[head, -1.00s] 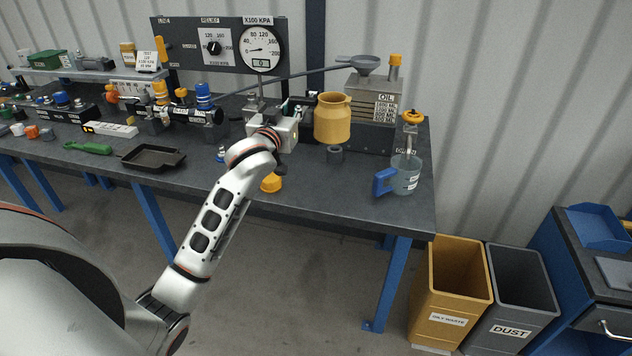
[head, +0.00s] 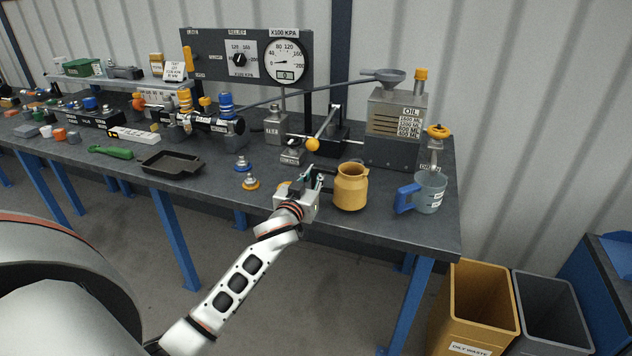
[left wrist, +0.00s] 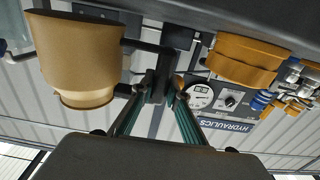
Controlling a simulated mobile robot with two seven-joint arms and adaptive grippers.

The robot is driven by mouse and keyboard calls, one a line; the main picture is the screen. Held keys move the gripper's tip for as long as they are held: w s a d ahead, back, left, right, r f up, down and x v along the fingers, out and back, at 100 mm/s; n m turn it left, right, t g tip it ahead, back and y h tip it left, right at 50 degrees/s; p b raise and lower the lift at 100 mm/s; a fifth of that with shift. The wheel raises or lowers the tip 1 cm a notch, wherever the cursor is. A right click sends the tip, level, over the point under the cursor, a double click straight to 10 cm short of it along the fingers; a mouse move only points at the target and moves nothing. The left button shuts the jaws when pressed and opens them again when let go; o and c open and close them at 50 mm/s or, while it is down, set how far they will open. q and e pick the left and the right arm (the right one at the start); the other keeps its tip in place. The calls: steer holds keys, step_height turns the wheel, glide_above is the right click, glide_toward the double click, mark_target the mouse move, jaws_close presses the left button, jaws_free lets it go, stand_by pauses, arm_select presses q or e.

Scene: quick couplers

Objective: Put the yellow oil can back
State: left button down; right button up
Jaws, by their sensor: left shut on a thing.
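The yellow oil can (head: 350,190) is upright over the front part of the bench, left of the measuring jug. It also shows at the left of the left wrist view (left wrist: 80,55), which is upside down. My left gripper (head: 316,180) is on the can's left side, shut on its dark handle; the fingers show in the left wrist view (left wrist: 160,90). I cannot tell whether the can's base touches the bench top. My right gripper is not in view.
A clear jug with a blue handle (head: 428,192) stands close right of the can. Behind are the oil tank (head: 393,128) and a lever with a yellow knob (head: 313,144). A coupler with a yellow base (head: 250,180) and black tray (head: 172,163) lie left.

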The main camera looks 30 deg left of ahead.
arm_select(q)
steer(key=shift+f, duration=0.7)
steer(key=c, duration=2)
jaws_free()
steer(key=shift+f, duration=0.15)
steer(key=shift+f+b, duration=0.25)
steer(key=shift+b, duration=0.1)
steer(key=v, duration=0.7)
steer(key=shift+s+a+r, duration=0.1)
steer(key=shift+s+a, duration=0.2)
steer(key=shift+s, duration=0.2)
